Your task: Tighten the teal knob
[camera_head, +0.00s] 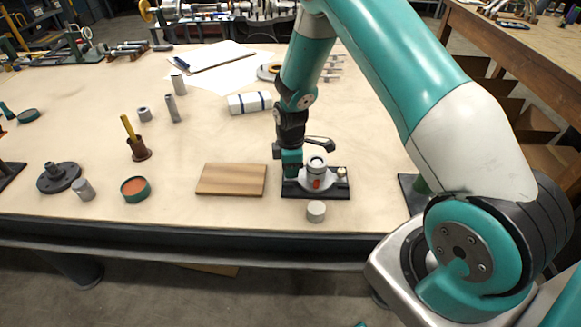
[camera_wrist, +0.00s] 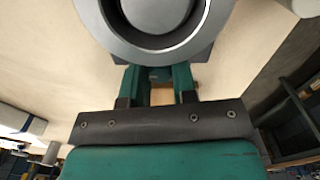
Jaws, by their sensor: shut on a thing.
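The split casing (camera_head: 316,167) is a light grey round body with an orange-red mark, standing on a black base plate (camera_head: 325,194). In the wrist view its grey ring (camera_wrist: 115,40) fills the top. My gripper (camera_head: 291,170) points down at the casing's left side. In the wrist view my gripper (camera_wrist: 159,76) has its two teal fingers reaching below the ring, shut on a small teal piece, the teal knob (camera_wrist: 160,75). Most of the knob is hidden by the fingers and ring. In the head view the gripper covers it. Its tightness cannot be seen.
A wooden board (camera_head: 231,180) lies left of the base plate. A teal dish (camera_head: 135,188) and several metal parts are farther left. A white block with blue stripes (camera_head: 249,103) lies behind.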

